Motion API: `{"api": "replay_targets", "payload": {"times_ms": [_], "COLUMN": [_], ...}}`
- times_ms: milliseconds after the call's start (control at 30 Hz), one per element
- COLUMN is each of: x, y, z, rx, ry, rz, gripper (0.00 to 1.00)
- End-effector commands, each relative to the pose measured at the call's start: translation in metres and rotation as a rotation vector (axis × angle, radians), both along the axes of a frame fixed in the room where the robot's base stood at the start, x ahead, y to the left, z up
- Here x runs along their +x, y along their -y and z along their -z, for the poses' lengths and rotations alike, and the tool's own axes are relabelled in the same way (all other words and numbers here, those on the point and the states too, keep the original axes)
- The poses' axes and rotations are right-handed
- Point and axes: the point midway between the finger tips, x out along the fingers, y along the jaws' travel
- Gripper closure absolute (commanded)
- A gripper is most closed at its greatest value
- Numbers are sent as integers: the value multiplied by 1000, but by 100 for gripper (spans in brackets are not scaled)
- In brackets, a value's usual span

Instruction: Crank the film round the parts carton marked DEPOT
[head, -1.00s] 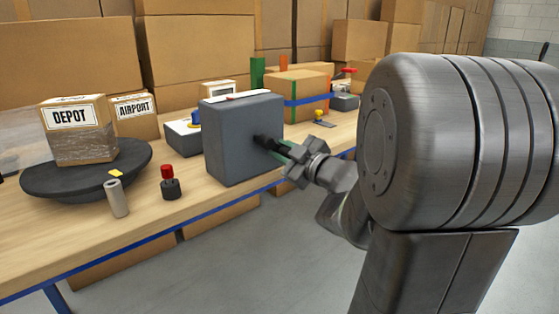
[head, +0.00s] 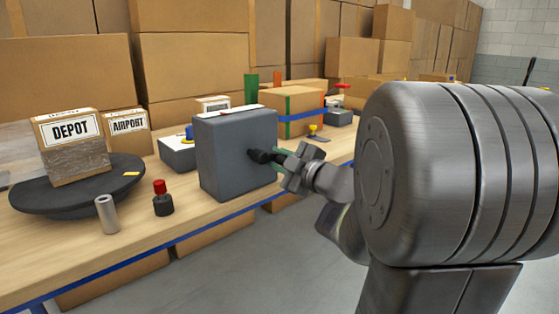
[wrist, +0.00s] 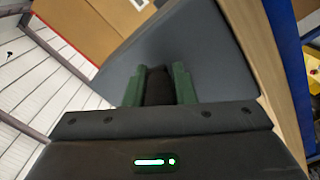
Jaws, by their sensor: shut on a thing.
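The parts carton marked DEPOT (head: 72,130) stands on a dark round turntable (head: 125,190) at the left of the bench. Clear film is wrapped round the carton's lower part, and a sheet of film (head: 16,160) stretches off to the left. A grey crank box (head: 236,150) stands at the bench's front edge. My gripper (head: 280,158) is at the box's right side, shut on a dark crank handle (head: 258,156). In the wrist view the green fingers (wrist: 157,88) close on both sides of the black handle (wrist: 158,86).
A carton marked AIRPORT (head: 129,132) stands behind the turntable. A grey cylinder (head: 107,214) and a red-topped black knob (head: 162,197) are at the front edge. A strapped carton (head: 290,108) stands further right. Stacked cartons fill the back.

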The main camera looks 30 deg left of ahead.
Motion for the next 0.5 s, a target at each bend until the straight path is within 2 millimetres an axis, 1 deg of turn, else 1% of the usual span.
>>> {"api": "replay_targets", "payload": {"times_ms": [33, 67, 100, 167, 200, 500], "x": [-1, -1, -1, -1, -1, -1], "y": [-1, -1, -1, -1, -1, 1], "z": [-4, -4, -4, -4, -3, -1], "rx": [6, 7, 7, 7, 6, 3], "ry": [5, 4, 4, 4, 3, 0], "rz": [-4, -4, -4, -4, -4, -2], "gripper": [99, 99, 71, 59, 55, 55]}}
